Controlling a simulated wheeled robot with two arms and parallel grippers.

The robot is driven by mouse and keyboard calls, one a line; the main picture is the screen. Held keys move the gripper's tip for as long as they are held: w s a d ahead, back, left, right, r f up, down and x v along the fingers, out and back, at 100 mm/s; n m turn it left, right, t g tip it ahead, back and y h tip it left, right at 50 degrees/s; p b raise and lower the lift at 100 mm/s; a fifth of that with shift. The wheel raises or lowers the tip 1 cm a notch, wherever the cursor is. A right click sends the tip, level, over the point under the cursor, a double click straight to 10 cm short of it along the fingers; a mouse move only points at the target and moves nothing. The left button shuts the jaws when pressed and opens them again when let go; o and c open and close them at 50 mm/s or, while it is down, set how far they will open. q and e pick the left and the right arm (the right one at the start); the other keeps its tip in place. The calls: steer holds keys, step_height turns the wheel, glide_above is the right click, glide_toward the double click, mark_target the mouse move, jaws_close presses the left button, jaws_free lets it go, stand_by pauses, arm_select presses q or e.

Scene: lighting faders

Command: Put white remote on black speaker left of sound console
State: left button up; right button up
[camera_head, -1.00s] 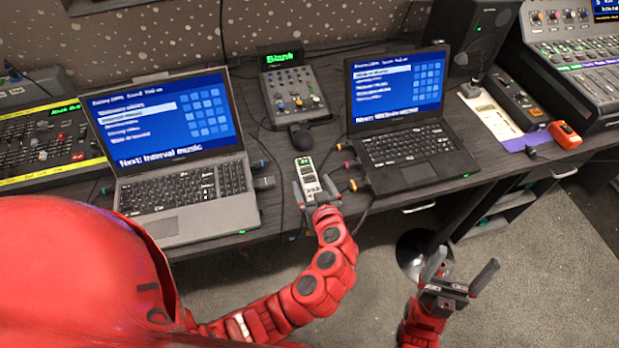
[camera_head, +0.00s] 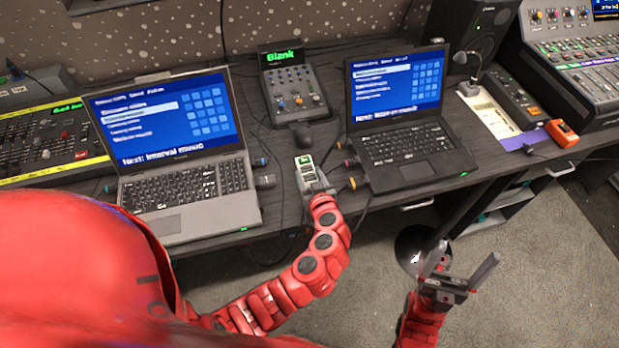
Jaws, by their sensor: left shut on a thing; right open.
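The white remote (camera_head: 306,168) is between the two laptops, above the desk's front part. My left gripper (camera_head: 312,180) is shut on it, and the fingers cover its lower part. I cannot tell whether the remote still touches the desk. The black speaker (camera_head: 468,28) stands at the back of the desk, behind and right of the right laptop. The sound console (camera_head: 580,65) is to its right, at the right edge of the view. My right gripper (camera_head: 462,268) is open and empty, in front of the desk above the floor.
A left laptop (camera_head: 180,190) and a right laptop (camera_head: 405,145) flank the remote. A small mixer (camera_head: 292,85) and a dark mouse-like item (camera_head: 301,136) are behind it. Cables cross the desk. A lamp (camera_head: 470,75), papers (camera_head: 490,115) and an orange device (camera_head: 562,133) are at the right.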

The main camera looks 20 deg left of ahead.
arm_select(q)
jaws_close()
steer(key=shift+r, duration=0.1)
